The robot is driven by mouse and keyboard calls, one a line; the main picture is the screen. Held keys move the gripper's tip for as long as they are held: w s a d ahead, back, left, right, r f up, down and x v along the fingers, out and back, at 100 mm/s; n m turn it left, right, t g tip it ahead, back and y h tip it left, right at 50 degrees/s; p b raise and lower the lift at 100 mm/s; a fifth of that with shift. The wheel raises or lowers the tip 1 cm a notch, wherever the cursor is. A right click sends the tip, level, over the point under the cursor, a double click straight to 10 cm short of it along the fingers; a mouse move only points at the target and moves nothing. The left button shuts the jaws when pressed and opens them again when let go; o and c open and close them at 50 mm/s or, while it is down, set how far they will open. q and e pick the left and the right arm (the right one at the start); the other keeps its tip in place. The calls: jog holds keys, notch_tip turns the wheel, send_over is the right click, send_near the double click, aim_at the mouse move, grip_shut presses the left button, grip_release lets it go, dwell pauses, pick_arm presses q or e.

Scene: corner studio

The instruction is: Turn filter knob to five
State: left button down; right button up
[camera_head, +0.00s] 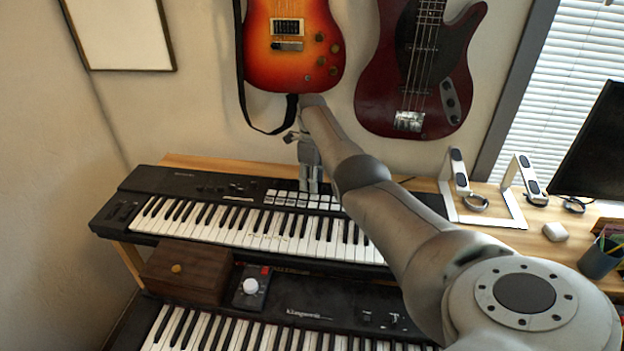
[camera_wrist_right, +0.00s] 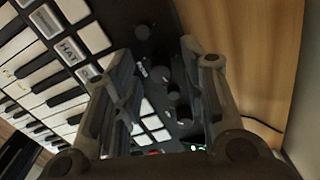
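My right gripper (camera_head: 311,187) points down over the back of the upper black keyboard (camera_head: 165,178), right by its row of white pads. In the right wrist view the two fingers of this gripper (camera_wrist_right: 157,54) stand apart with nothing held between them. Several small dark knobs show on the keyboard panel between and beyond the fingers, one upper knob (camera_wrist_right: 143,32) and one lower knob (camera_wrist_right: 160,75) among them. Their labels are too small to read, so I cannot tell which is the filter knob. My left gripper is out of view.
A small black box with a white knob (camera_head: 250,286) sits beside a wooden box (camera_head: 187,272) above the lower keyboard (camera_head: 310,310). A sunburst guitar (camera_head: 285,60) and a dark red bass (camera_head: 455,85) hang behind. A white stand (camera_head: 500,215) is at right.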

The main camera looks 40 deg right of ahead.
jog(key=shift+f, duration=0.1)
grip_shut()
jog(key=shift+n, duration=0.3)
jog(key=shift+n+p, duration=0.5)
jog(key=shift+n, duration=0.3)
jog(key=shift+n+p, duration=0.35)
jog(key=shift+n, duration=1.45)
